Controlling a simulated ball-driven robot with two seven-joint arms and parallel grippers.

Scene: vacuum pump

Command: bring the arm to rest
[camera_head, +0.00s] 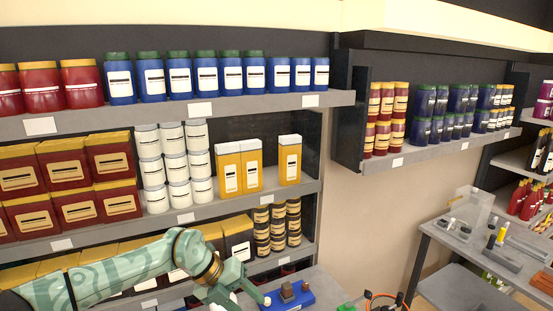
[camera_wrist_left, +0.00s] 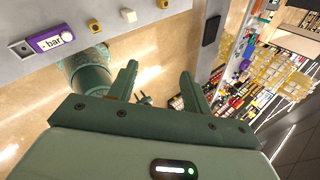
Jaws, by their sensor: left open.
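My left arm (camera_head: 110,278), pale green and marbled, comes in from the lower left in the head view. It crosses in front of the lower shelf. Its gripper (camera_head: 246,293) hangs at the bottom edge of the picture, just left of a blue piece (camera_head: 298,297) with small brown blocks on it. In the left wrist view the two dark green fingers (camera_wrist_left: 158,72) are spread apart with nothing between them. Whether the gripper touches the grey surface below cannot be seen. My right gripper is in neither view.
Shelves (camera_head: 190,113) of jars and cartons stand behind the arm. A second shelf (camera_head: 420,150) hangs to the right. A grey workbench (camera_head: 450,243) with small tools stands at the right. The wrist view shows a purple gauge (camera_wrist_left: 50,40) on a grey surface.

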